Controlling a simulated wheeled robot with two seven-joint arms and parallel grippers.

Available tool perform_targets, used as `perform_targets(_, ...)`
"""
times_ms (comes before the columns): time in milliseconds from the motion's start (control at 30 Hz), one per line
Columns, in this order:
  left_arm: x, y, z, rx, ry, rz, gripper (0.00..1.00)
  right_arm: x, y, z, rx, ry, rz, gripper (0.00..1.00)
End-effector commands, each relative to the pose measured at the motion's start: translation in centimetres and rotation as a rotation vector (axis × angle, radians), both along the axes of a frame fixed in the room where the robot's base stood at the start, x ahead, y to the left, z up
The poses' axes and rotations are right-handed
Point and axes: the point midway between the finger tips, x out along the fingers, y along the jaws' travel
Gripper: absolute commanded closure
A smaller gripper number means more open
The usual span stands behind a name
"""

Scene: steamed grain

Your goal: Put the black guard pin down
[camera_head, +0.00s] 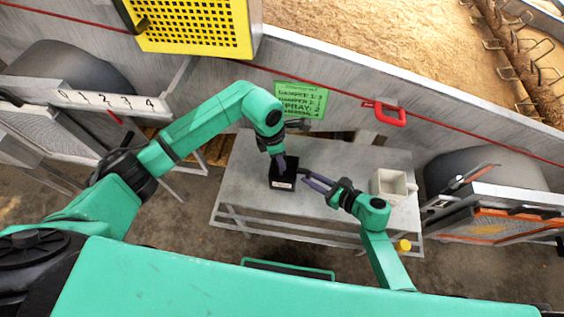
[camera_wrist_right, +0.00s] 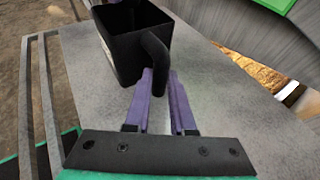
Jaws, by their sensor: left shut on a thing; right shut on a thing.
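My left gripper (camera_head: 281,161) points down at the black square jug (camera_head: 284,184), its fingers close together. What lies between them is too small and dark to make out, and I cannot pick out a black guard pin. My right gripper (camera_head: 312,181) reaches the jug from the right. In the right wrist view the purple fingers (camera_wrist_right: 160,88) are closed around the lower end of the jug's bent black handle (camera_wrist_right: 154,55).
The grey table (camera_head: 245,190) bears the jug and a white square jug (camera_head: 388,186) at its right. A yellow thing (camera_head: 403,246) is near its front right. A green sign (camera_head: 301,98) and a red handle (camera_head: 389,114) are on the wall behind. The table's left part is clear.

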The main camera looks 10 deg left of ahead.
Motion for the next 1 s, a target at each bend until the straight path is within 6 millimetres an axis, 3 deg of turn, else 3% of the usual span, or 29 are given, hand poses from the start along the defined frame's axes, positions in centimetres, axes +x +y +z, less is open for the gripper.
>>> perform_targets(133,-0.1,-0.1,-2.5,-0.001,0.003,0.001,1.00,0.0,0.0,0.0,0.000,0.000,0.000,1.00)
perform_targets(433,0.0,0.0,-2.8,0.000,0.001,0.000,1.00,0.0,0.0,0.0,0.000,0.000,0.000,1.00)
perform_targets(467,0.0,0.0,-2.8,0.000,0.001,-0.001,0.53,0.0,0.0,0.0,0.000,0.000,0.000,1.00)
perform_targets(800,0.0,0.0,-2.5,-0.002,-0.001,-0.001,0.52,0.0,0.0,0.0,0.000,0.000,0.000,1.00)
perform_targets(1000,0.0,0.5,1.1,-0.002,-0.007,-0.002,0.52,0.0,0.0,0.0,0.000,0.000,0.000,1.00)
